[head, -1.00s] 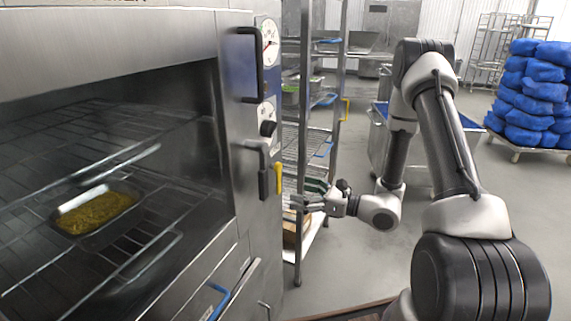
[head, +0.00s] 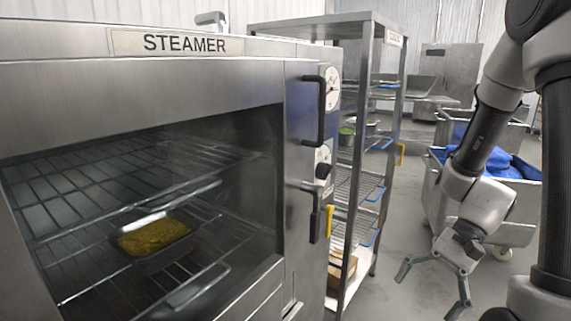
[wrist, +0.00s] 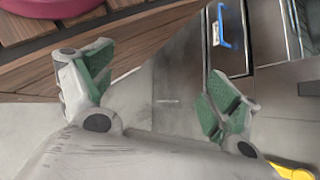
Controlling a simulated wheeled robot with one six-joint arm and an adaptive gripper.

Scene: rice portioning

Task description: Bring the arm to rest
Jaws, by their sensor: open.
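My gripper (head: 432,284) is open and empty in the head view, at the lower right, in front of the steamer's right side and apart from it. Its two green-padded fingers point left and down. My arm comes down from the upper right of the head view.
The steamer (head: 90,110) stands at left with a metal tray of yellow-brown food (head: 152,236) on its rack. A shelf rack (head: 352,150) stands beside it. A blue-lined cart (head: 437,195) is behind my arm. A wooden slatted surface (wrist: 130,42) shows in the wrist view.

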